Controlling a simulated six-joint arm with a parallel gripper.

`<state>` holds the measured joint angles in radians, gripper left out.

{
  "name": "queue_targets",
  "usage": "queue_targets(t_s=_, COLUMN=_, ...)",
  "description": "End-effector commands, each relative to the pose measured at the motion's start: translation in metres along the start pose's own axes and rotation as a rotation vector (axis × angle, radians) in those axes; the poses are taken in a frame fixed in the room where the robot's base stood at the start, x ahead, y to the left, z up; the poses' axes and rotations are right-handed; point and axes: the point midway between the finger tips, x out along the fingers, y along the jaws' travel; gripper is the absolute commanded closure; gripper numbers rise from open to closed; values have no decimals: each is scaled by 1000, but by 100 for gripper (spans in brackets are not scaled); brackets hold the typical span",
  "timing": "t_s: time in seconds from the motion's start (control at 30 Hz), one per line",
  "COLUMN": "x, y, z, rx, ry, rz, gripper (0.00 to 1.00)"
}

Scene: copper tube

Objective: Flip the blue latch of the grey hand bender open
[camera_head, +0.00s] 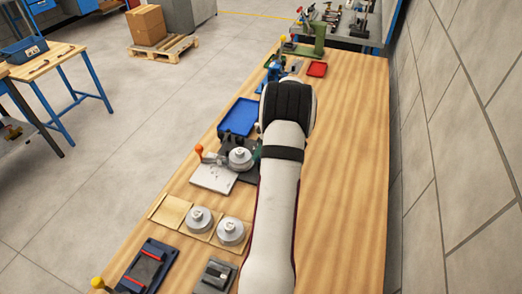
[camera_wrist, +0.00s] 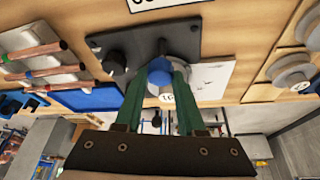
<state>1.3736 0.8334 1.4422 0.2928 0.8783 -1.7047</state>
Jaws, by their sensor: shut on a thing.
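In the wrist view, the grey hand bender shows as a dark grey plate (camera_wrist: 140,50) with black round posts, fixed on the wooden table. The blue latch (camera_wrist: 160,66) shows as a rounded blue part at the plate's near edge. My gripper (camera_wrist: 161,76) has its two green fingers shut on the blue latch, one on each side. A light part with a number label is partly seen between the fingers. In the head view, the bender's grey disc (camera_head: 240,159) and orange-knobbed lever show left of my arm. My arm hides the latch and most of the gripper there.
A white plate (camera_head: 213,178) lies in front of the bender and a blue tray (camera_head: 239,117) behind it. Spare grey discs (camera_head: 231,231) stand nearer. Copper tubes (camera_wrist: 40,50) lie on a holder at the wrist view's left. The table's right side is clear.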

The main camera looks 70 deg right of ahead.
Motion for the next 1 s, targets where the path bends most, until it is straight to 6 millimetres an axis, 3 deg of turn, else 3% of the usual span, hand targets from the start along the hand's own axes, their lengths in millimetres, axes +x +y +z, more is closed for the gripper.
queue_targets(t_s=0.33, x=0, y=-1, z=0, rx=56, ry=-1, rz=23, gripper=100)
queue_targets(t_s=1.0, x=0, y=-3, z=-1, rx=432, ry=0, rz=179, gripper=100)
